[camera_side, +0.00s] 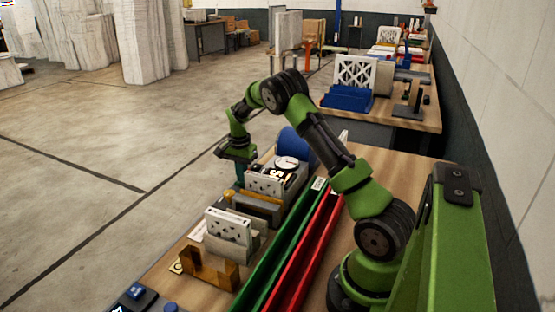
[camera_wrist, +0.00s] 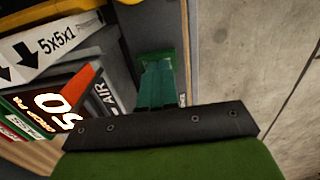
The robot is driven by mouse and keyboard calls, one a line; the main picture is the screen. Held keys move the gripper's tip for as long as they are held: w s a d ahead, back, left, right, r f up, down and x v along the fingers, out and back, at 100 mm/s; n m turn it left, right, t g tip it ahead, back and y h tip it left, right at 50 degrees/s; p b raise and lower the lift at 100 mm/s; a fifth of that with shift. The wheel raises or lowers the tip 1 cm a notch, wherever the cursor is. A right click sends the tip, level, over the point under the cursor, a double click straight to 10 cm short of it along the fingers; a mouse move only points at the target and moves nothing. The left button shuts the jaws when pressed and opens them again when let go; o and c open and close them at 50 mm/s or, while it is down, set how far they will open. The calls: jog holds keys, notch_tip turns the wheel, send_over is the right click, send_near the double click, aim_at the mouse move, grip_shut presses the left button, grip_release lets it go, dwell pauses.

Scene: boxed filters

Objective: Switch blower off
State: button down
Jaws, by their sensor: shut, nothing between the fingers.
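The blower unit stands at the far end of the bench, with a blue drum (camera_side: 299,146), a round white gauge (camera_side: 287,162) and a lit display. In the wrist view the display (camera_wrist: 52,108) reads 50 and "DROP PA", beside an "AIR" label (camera_wrist: 103,97). My gripper (camera_side: 239,178) points down at the unit's left side, near the bench edge. In the wrist view its teal fingers (camera_wrist: 157,80) are together and empty, over a small green part (camera_wrist: 168,60) in a dark housing. This may be the switch; its position and any contact are hidden by the fingers.
A filter marked 5x5x1 (camera_wrist: 45,47) stands beside the unit. Another filter (camera_side: 228,226) stands nearer on the bench, by a brown bracket (camera_side: 209,269). Green (camera_side: 285,245) and red (camera_side: 306,250) rails run along the bench. Open floor (camera_side: 110,200) lies left.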

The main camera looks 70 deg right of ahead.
notch_tip(320, 180, up, 14)
jog(key=shift+d, duration=0.25)
dwell(0.3)
